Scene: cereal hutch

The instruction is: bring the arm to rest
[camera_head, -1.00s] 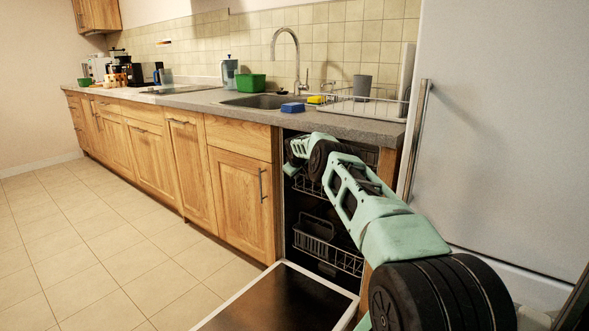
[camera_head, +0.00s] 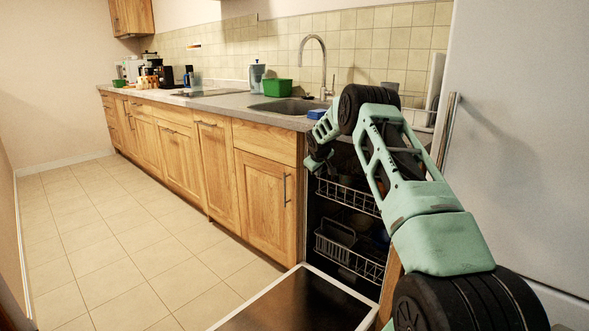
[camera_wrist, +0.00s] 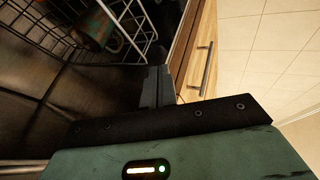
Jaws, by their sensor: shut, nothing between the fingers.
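My gripper (camera_head: 318,166) is at the end of my raised, bent arm, in front of the open dishwasher and just below the counter edge. In the wrist view my gripper's fingers (camera_wrist: 158,86) are together with nothing between them. The dishwasher's racks (camera_head: 350,195) hold some dark dishes, partly hidden by my arm. In the wrist view a wire rack (camera_wrist: 110,38) with a greenish item in it is beside the fingers.
The dishwasher door (camera_head: 300,305) lies open and low in front. The fridge (camera_head: 520,150) stands close at the right. Wooden cabinets (camera_head: 263,190) run left under the grey counter (camera_head: 225,101). A green tub (camera_head: 278,88) is by the sink. The tiled floor (camera_head: 120,240) at left is clear.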

